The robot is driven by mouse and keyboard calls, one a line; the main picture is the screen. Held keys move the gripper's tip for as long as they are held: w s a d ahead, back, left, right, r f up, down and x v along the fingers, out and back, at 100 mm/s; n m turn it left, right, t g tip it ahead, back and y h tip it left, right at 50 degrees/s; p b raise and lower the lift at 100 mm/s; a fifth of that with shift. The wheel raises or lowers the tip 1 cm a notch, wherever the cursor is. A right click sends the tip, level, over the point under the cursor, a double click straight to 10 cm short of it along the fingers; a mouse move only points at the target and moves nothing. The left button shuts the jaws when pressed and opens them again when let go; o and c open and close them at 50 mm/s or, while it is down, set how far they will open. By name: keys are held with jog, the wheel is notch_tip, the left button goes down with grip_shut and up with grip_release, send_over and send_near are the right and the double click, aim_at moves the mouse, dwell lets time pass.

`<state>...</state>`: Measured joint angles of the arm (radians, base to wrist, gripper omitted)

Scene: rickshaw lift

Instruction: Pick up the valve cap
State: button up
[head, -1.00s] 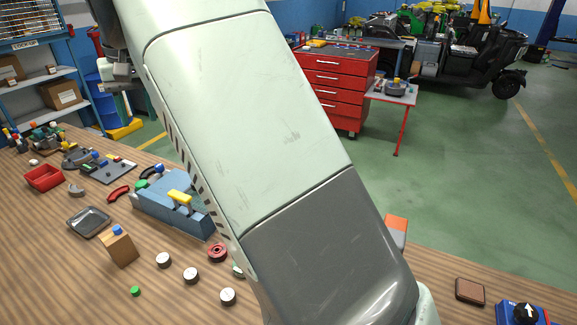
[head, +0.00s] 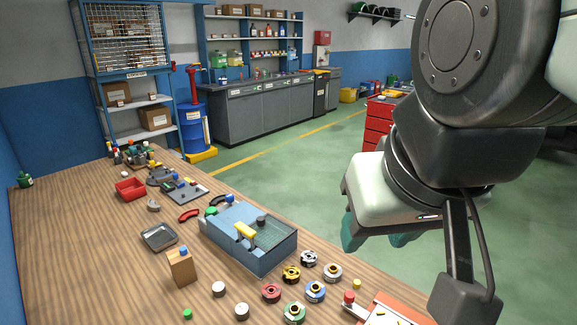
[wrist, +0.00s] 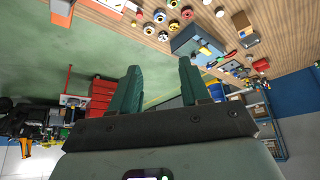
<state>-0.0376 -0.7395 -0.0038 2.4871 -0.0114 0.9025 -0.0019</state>
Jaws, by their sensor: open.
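My gripper (head: 376,238) hangs at the right of the head view, over the green floor beyond the table edge. Its two green fingers stand apart and empty in the wrist view (wrist: 158,75). Small caps lie on the wooden table: a green one (head: 187,314) at the front, a yellow one (head: 357,283) by the orange tray, and a blue one (head: 183,251) on a wooden block (head: 181,268). I cannot tell which is the valve cap. My gripper is well apart from all of them.
A grey tray (head: 159,237) and red bin (head: 130,189) are farther left. The table's near left (head: 80,270) is clear.

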jog(key=shift+o, duration=0.5)
jog(key=shift+s+f, duration=0.1)
jog(key=shift+s, duration=0.05)
jog(key=n+g, duration=0.6)
jog(key=n, duration=0.8)
send_over(357, 281)
jog(key=f, duration=3.7)
jog(key=shift+s+f, duration=0.25)
jog(key=shift+f, duration=0.15)
jog(key=shift+w+f, duration=0.15)
jog(key=shift+f, duration=2.95)
